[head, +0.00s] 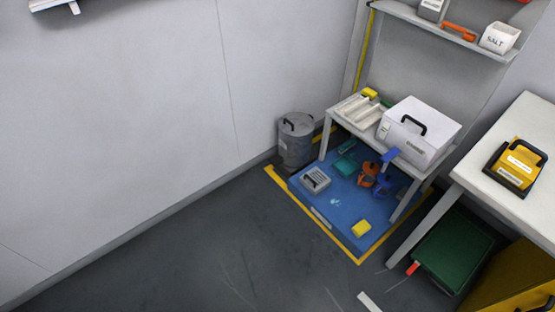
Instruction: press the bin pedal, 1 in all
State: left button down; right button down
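A grey cylindrical bin (297,146) with a lid and a dark handle stands on the floor near the wall, left of a small white table. Its lid looks shut. I cannot make out a pedal on it at this distance. Neither of my grippers is in the head view.
A small table (327,115) carries a white box (419,132) and a tray. Below it a blue platform (318,200), edged with yellow tape, holds several items. A white bench (540,112) with a yellow case (517,166) stands at right. The floor at lower left is clear.

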aim_at(276, 161)
jog(key=i+l+u, duration=0.1)
jog(key=i+u, duration=0.25)
jog(key=i, duration=0.15)
jog(key=i+l+u, duration=0.25)
jog(key=i+u, duration=0.15)
jog(key=i+l+u, duration=0.35)
jog(key=i+l, duration=0.05)
jog(key=i, duration=0.1)
